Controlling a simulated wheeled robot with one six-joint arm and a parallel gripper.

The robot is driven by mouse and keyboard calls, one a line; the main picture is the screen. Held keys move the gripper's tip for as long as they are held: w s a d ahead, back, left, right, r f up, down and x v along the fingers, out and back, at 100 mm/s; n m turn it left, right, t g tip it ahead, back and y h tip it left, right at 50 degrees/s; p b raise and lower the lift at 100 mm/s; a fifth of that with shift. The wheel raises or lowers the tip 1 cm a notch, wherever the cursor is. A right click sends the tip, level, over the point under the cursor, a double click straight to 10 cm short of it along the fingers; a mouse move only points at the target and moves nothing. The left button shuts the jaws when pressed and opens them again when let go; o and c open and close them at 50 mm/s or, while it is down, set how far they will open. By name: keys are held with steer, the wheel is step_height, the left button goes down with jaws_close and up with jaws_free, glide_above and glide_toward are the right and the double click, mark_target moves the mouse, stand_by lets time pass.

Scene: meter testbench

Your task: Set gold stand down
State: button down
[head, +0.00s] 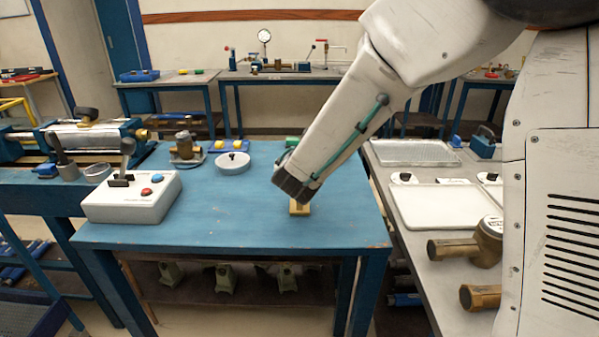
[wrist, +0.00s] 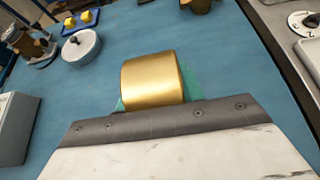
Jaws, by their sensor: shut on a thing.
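The gold stand (wrist: 152,80) is a smooth, rounded gold piece just beyond the dark front edge of my gripper in the wrist view. In the head view a small part of the gold stand (head: 300,209) shows below my gripper (head: 296,198), low over the blue table (head: 235,218). My gripper points down and is shut on the stand. Green edges show on both sides of the stand in the wrist view. The fingertips and the stand's underside are hidden, so I cannot tell whether it touches the table.
A white control box (head: 132,200) with a lever and buttons stands at the table's left. A round grey dish (head: 233,165) and a brass fitting (head: 185,149) stand toward the back. A side bench (head: 410,239) with trays and brass meters is at right. The table's front middle is clear.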

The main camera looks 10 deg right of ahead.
steer(key=c, duration=0.9)
jaws_free()
steer(key=shift+f, duration=0.15)
steer(key=shift+r, duration=0.25)
steer(key=v, duration=1.2)
steer(key=shift+f, duration=0.1)
